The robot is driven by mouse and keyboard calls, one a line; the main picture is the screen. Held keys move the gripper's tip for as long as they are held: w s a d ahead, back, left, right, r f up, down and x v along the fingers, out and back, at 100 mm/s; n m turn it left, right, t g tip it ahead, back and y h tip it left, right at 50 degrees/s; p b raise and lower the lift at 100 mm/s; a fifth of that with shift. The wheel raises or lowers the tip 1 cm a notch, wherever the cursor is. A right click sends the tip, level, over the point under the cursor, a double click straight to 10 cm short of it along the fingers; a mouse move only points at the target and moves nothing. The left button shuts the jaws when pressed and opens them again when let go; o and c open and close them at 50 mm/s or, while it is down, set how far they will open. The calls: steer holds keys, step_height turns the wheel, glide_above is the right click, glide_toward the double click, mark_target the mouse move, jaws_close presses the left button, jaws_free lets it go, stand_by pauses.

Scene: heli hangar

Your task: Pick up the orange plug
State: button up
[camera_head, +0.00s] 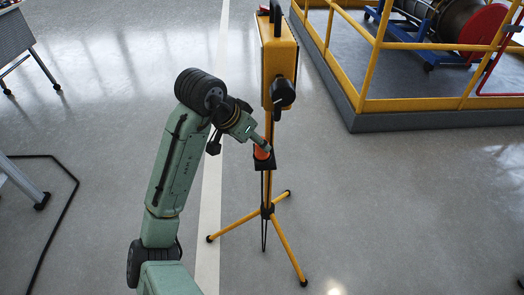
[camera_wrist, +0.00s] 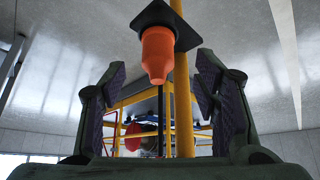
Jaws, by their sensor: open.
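The orange plug (camera_head: 261,153) stands on a small black shelf (camera_head: 264,164) on the yellow tripod stand, below its yellow box. In the wrist view the plug (camera_wrist: 158,55) is near the top centre, with the black shelf (camera_wrist: 150,17) above it in the picture. My gripper (camera_head: 262,143) is at the plug in the head view and partly covers it. In the wrist view my gripper (camera_wrist: 160,90) is open, with its two pads left and right of the plug's line. The plug lies about midway between them, with gaps on both sides.
The yellow stand (camera_head: 268,190) has a post and splayed legs just beyond the plug. Its yellow box (camera_head: 279,65) carries a dark knob (camera_head: 283,93). A yellow-railed platform (camera_head: 400,112) stands at upper right. A black cable (camera_head: 65,200) lies at left; open floor is at lower right.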

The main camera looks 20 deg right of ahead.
mark_target(261, 156)
steer(key=x, duration=0.5)
steer(key=shift+s, duration=0.1)
steer(key=shift+c, duration=0.3)
steer(key=c, duration=1.2)
steer(key=shift+r, duration=0.1)
